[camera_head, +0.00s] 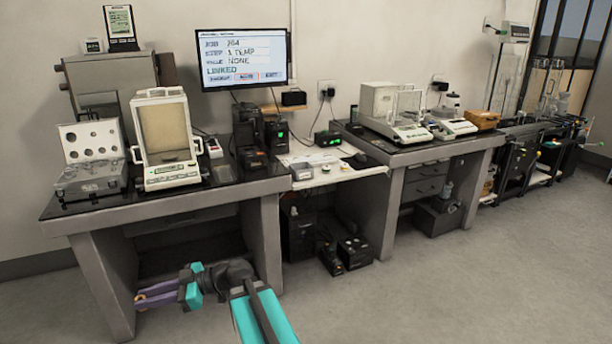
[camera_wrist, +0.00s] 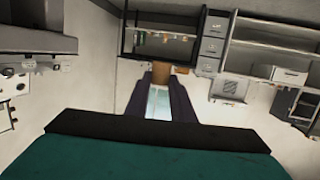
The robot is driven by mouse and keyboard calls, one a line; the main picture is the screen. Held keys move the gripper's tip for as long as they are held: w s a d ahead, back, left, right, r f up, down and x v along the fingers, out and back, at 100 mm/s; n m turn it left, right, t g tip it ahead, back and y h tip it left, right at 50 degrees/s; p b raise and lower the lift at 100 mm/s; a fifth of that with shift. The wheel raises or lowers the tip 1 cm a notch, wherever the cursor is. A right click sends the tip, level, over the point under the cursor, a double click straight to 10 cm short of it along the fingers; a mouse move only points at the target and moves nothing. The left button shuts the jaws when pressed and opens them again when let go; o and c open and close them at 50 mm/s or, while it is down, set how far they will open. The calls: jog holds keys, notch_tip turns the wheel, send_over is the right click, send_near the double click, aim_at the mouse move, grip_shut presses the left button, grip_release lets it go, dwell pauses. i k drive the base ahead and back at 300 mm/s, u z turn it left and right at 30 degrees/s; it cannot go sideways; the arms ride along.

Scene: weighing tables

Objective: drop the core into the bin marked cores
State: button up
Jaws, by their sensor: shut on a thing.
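My gripper (camera_head: 154,294) is low at the lower left of the head view, in front of the left weighing table, with its purple fingers pointing left. In the wrist view the two dark fingers (camera_wrist: 161,88) reach away from me and are shut on a small brown piece at their tips, which I take to be the core (camera_wrist: 160,77). I cannot make out a bin marked cores in either view.
The left table (camera_head: 185,203) holds a balance (camera_head: 165,140) and an open weight case (camera_head: 92,160). The right table (camera_head: 420,150) holds more balances. A monitor (camera_head: 243,58) hangs between them. Black boxes (camera_head: 330,255) stand on the floor. The front right floor is clear.

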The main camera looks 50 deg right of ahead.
aim_at(305, 176)
jog(key=z, duration=0.3)
jog(key=i, duration=1)
jog(key=u, duration=0.05)
